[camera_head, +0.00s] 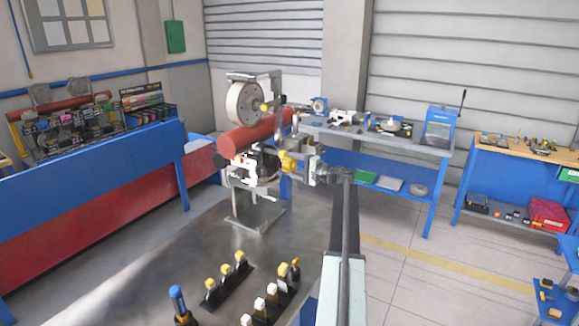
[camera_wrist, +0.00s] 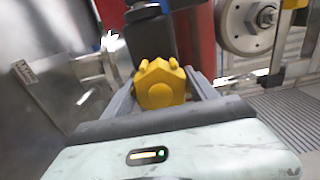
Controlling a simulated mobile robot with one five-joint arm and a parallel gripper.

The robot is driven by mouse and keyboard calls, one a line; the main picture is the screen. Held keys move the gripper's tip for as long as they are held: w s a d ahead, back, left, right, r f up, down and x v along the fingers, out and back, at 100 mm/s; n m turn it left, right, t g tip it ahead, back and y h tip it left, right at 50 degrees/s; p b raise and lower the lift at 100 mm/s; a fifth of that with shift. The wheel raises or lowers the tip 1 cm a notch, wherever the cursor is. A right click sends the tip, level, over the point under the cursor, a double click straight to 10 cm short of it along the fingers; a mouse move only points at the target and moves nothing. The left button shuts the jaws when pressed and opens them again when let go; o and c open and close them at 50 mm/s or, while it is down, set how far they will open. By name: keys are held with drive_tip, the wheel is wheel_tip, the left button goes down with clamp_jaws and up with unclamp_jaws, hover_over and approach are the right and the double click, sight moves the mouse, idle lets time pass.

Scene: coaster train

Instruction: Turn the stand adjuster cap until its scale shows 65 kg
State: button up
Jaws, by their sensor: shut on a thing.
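The test stand (camera_head: 255,215) stands on the metal table, with a red cylinder (camera_head: 258,133) and a round grey wheel (camera_head: 244,103) on it. The yellow adjuster cap (camera_head: 287,162) sits on the right side of the stand, below the red cylinder. In the wrist view the cap (camera_wrist: 160,85) shows as a faceted yellow knob between the two grey fingers. My gripper (camera_wrist: 162,92) is shut on the cap; in the head view my gripper (camera_head: 294,162) reaches it from the right. The scale is not readable in either view.
Bottles with yellow and white caps (camera_head: 240,262) and a blue-topped bottle (camera_head: 178,300) stand at the front of the metal table (camera_head: 190,235). A blue workbench (camera_head: 380,150) with tools is behind. Open floor lies to the right.

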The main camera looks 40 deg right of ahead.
drive_tip(key=m, duration=0.5)
drive_tip(key=shift+m, duration=2.4)
drive_tip(key=shift+s, duration=0.1)
drive_tip(key=o, duration=1.4)
drive_tip(key=shift+c, duration=0.2)
drive_tip(key=v, duration=0.7)
drive_tip(key=shift+s, duration=0.35)
drive_tip(key=shift+d, duration=0.1)
